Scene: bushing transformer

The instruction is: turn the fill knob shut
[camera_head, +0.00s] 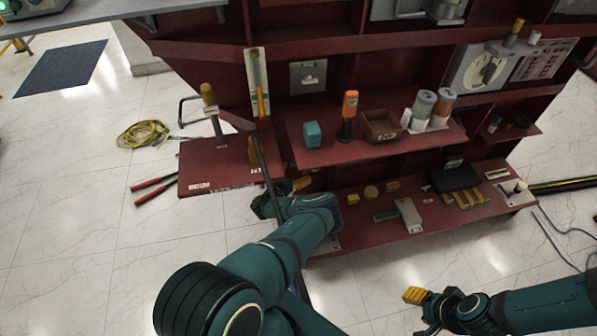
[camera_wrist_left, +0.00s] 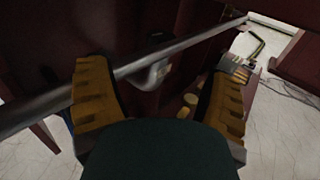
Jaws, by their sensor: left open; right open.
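I cannot tell for sure which part is the fill knob. In the left wrist view a pale, rounded fitting (camera_wrist_left: 158,73) shows between my fingers, behind a long grey rod (camera_wrist_left: 190,40). My left gripper (camera_wrist_left: 160,105) is open, its yellow padded fingers wide apart, and nothing is clearly held. The rod crosses the view in front of the red structure. In the head view the left arm reaches to the rod (camera_head: 268,172) beside the lower red shelf, and its hand is partly hidden. My right gripper (camera_head: 417,296) is open above the floor at the lower right, away from the structure.
The red shelf (camera_head: 440,227) holds several small yellow and grey parts and a black block (camera_head: 455,178). Above it stand a blue box (camera_head: 312,134), an orange-topped tool (camera_head: 349,112) and an open brown box (camera_head: 381,127). A yellow cable coil (camera_head: 143,134) lies on the floor.

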